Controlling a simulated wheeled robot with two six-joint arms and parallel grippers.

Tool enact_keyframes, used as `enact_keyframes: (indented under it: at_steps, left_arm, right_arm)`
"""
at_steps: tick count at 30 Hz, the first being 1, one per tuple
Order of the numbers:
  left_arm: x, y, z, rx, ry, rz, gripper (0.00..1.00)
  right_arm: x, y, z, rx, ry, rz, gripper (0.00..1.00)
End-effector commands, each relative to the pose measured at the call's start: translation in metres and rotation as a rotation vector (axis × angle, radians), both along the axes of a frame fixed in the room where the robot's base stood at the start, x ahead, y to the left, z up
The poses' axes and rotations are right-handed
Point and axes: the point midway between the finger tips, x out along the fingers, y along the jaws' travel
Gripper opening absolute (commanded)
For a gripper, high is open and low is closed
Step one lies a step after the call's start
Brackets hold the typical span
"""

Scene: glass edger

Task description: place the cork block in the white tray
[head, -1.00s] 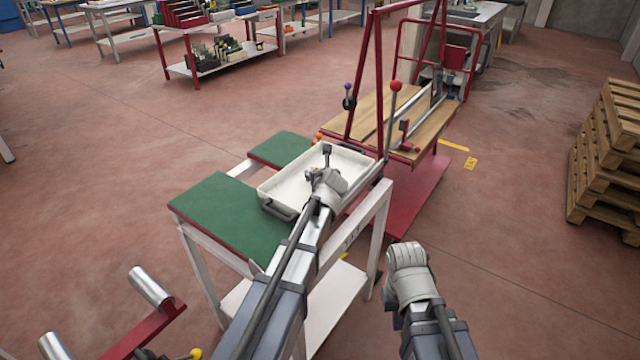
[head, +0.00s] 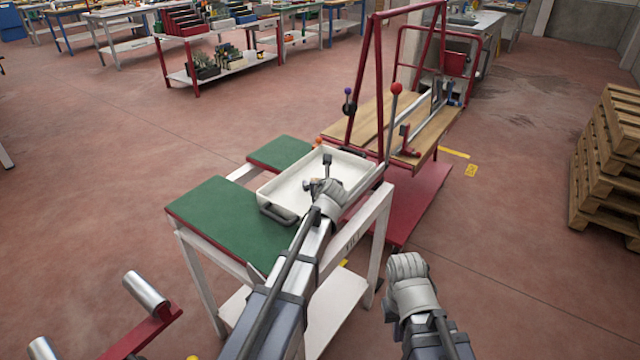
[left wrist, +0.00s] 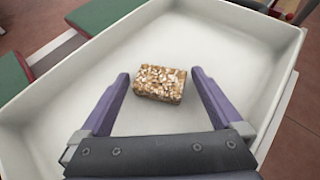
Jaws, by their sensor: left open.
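The cork block (left wrist: 160,84), a speckled brown and white brick, lies on the floor of the white tray (left wrist: 60,105) in the left wrist view. My left gripper (left wrist: 160,75) is open, its two purple-grey fingers apart on either side of the block, with visible gaps on both sides. In the head view the white tray (head: 287,186) sits on the stand, and my left gripper (head: 322,184) is over it, largely covered by its own wrist. My right gripper (head: 406,264) is away to the right of the stand, empty space around it; its fingers cannot be made out.
A green-topped pad (head: 225,220) lies left of the tray, with a smaller green pad (head: 280,152) behind. A red-framed machine with a wooden bed (head: 430,125) stands behind right. A red-armed roller (head: 145,290) is at lower left. Stacked pallets (head: 610,165) stand far right.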

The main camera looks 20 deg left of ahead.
Motion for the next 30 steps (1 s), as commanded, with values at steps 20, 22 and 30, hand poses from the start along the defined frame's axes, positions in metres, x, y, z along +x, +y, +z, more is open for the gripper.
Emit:
enact_keyframes:
  at_steps: [20, 22, 30]
  left_arm:
    - [-0.088, -0.038, 0.057, 0.000, 0.000, -0.001, 1.00]
    - [-0.093, -0.040, 0.059, 0.000, 0.000, -0.001, 1.00]
    - [-0.097, -0.043, 0.060, 0.000, 0.000, 0.000, 1.00]
  right_arm:
    - [0.000, 0.000, 0.057, 0.000, 0.000, 0.000, 0.00]
    - [0.000, 0.000, 0.059, 0.000, 0.000, 0.000, 0.00]
    - [0.000, 0.000, 0.060, 0.000, 0.000, 0.000, 0.00]
